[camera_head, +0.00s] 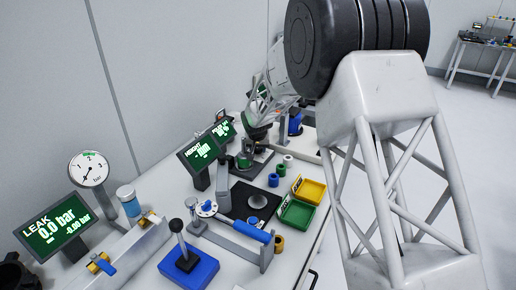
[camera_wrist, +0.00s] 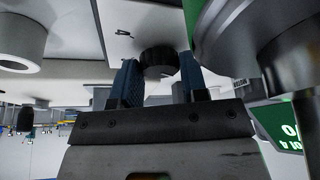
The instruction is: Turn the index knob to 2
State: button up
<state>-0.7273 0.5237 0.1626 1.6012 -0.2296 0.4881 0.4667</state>
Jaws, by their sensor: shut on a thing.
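The index knob (camera_wrist: 157,54) is a short black cylinder on a pale panel (camera_wrist: 140,18), seen near the top centre of the wrist view. A dark mark like a 4 is printed on the panel to its left. My gripper (camera_wrist: 158,66) has its two blue fingers on either side of the knob and is shut on it. The knob's pointer and its other numbers are not visible. In the head view my gripper (camera_head: 258,132) is at the back of the bench, and the knob cannot be made out there.
A display (camera_wrist: 285,125) is at right. In the head view, yellow (camera_head: 309,190) and green (camera_head: 297,214) trays and a blue-handled lever (camera_head: 252,232) lie nearer.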

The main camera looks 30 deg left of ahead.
dwell(0.4)
jog(key=o, duration=0.9)
jog(key=shift+r, duration=0.15)
jog(key=shift+v, duration=3.75)
jog(key=shift+s+a, duration=0.1)
